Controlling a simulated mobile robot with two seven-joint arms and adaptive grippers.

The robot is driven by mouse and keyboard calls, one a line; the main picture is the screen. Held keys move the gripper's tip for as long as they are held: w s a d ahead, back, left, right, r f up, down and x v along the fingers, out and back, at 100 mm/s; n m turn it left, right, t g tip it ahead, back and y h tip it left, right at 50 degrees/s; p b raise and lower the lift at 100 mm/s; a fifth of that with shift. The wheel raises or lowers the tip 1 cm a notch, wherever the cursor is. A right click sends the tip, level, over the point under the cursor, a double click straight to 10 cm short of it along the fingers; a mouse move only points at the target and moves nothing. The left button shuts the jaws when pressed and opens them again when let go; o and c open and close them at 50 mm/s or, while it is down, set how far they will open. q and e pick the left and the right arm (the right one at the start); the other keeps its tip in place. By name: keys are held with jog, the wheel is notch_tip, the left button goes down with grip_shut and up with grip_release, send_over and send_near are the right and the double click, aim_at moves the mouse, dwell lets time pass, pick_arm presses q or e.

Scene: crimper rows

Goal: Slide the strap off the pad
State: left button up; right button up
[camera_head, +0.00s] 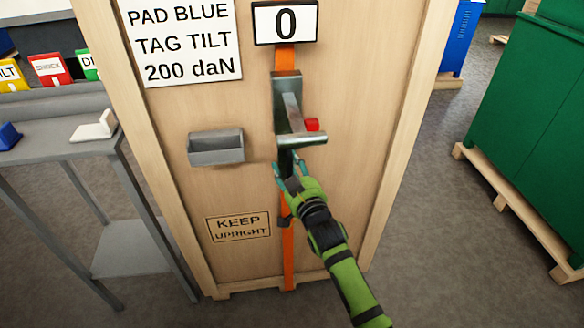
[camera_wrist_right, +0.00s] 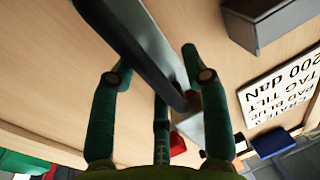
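The orange strap (camera_head: 288,258) runs vertically down the front of the wooden crate and shows above and below a grey metal tool (camera_head: 291,105). My right gripper (camera_head: 289,166) is at this bar. In the right wrist view, the open fingers of the right gripper (camera_wrist_right: 160,75) stand on either side of the dark bar (camera_wrist_right: 145,55); firm contact is not clear. I cannot pick out a pad under the strap. My left gripper is not in view.
A grey box holder (camera_head: 216,150) is fixed on the crate (camera_head: 345,200) left of the tool. A grey side table (camera_head: 75,148) at left holds a blue block (camera_head: 8,136) and a white piece (camera_head: 95,127). Green cabinets (camera_head: 540,130) stand right; floor between is clear.

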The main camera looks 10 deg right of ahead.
jog(key=shift+s+d+f, duration=0.1)
jog(key=shift+s+f, duration=0.15)
jog(key=shift+s, duration=0.1)
jog(key=v, duration=1.1)
jog(key=shift+s, duration=0.15)
jog(key=s+d+f+g+h, duration=0.1)
jog(key=s+f+g, duration=0.25)
jog(key=f, duration=0.75)
jog(key=s+d+f+g+h, duration=0.15)
jog(key=s+f, duration=0.25)
jog(key=f, duration=0.7)
jog(key=s+d+f+g, duration=0.2)
jog(key=s+f+g, duration=0.15)
jog(key=f, duration=0.75)
jog(key=s+d+f+g, duration=0.2)
jog(key=s+f, duration=0.4)
jog(key=s, duration=0.5)
jog(key=s+d+f+g+h, duration=0.1)
jog(key=s+d+f+g, duration=0.2)
jog(key=s+f, duration=0.3)
jog(key=s+d+f+g+h, duration=0.1)
jog(key=s+d+f+g, duration=0.2)
jog(key=s, duration=1.3)
notch_tip(320, 180, down, 3)
jog(key=shift+s+f+p, duration=0.25)
jog(key=shift+p, duration=0.1)
